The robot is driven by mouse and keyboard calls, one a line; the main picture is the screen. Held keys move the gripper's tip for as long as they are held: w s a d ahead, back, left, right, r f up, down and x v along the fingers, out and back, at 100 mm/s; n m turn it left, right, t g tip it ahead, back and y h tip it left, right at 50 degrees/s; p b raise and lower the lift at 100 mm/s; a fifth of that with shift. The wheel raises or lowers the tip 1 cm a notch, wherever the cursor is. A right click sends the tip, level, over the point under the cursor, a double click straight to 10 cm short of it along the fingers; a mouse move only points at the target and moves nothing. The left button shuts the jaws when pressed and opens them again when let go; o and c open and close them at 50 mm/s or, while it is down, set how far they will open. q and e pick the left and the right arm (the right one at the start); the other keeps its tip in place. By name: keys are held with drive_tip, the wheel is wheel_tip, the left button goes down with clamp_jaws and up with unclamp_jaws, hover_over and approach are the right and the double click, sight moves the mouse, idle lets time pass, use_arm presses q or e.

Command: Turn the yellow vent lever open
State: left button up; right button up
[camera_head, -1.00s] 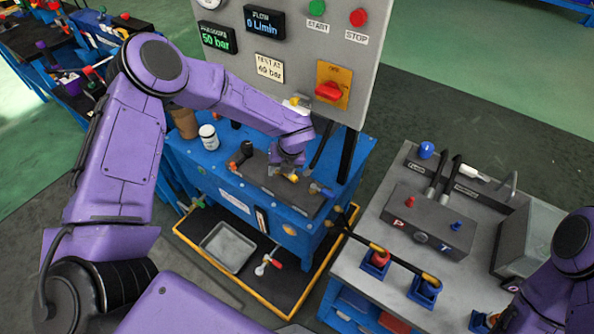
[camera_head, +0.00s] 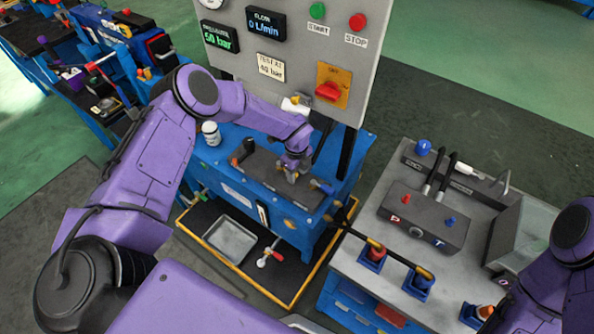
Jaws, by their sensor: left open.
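My left gripper (camera_head: 293,177) is open and points down at the top of the dark grey valve block (camera_head: 262,176) on the blue bench. Its fingers are at the middle-right part of the block, just left of a blue-ended fitting (camera_head: 326,188). I cannot make out the yellow vent lever clearly; the gripper seems to cover the spot. Whether the fingers touch anything is too small to tell. My right arm shows at the right edge, but its gripper is out of view.
A grey panel (camera_head: 277,70) with displays, buttons and a red switch (camera_head: 328,91) stands behind the bench. A white jar (camera_head: 211,133) is at its left. A metal tray (camera_head: 230,240) lies below in front. A grey-topped cart (camera_head: 380,285) stands at right.

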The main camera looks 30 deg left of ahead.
use_arm(q)
clamp_jaws()
